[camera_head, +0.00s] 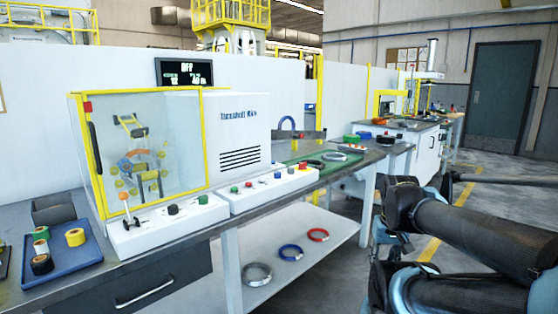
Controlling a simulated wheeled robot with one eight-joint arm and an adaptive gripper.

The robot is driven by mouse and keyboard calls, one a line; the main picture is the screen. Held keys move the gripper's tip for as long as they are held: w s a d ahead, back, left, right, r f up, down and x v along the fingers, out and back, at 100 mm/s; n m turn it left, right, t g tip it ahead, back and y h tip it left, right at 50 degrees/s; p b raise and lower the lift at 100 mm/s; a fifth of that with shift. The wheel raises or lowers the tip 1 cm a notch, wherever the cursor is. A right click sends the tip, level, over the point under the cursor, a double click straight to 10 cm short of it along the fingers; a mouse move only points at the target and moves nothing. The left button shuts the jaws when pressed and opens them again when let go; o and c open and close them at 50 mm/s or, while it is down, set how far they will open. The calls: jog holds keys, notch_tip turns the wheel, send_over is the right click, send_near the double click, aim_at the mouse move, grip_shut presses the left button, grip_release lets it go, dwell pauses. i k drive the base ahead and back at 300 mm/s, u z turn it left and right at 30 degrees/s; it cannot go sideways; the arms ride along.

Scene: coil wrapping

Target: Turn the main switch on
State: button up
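A white machine (238,130) stands on the bench with a clear guarded box in a yellow frame (204,140) at its left. A dark display (184,72) above it appears to read OFF. The left white control panel (140,236) in front carries an orange-tipped lever (124,197), a black knob (172,209) and a green button (202,199). The right control panel (262,195) carries several small coloured controls. I cannot tell which control is the main switch. Dark links of my arm show at the right, clear of the panels; my gripper is not visible.
A blue tray (62,278) with several tape rolls lies at the bench's left end, near a grey bin (53,208). Coils lie on the lower shelf (322,258). Another workbench stands behind to the right. The floor at the right behind my arm is open.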

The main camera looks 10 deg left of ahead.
aim_at(302, 166)
jog(key=u, duration=0.3)
jog(key=i, duration=0.85)
jog(key=u, duration=0.25)
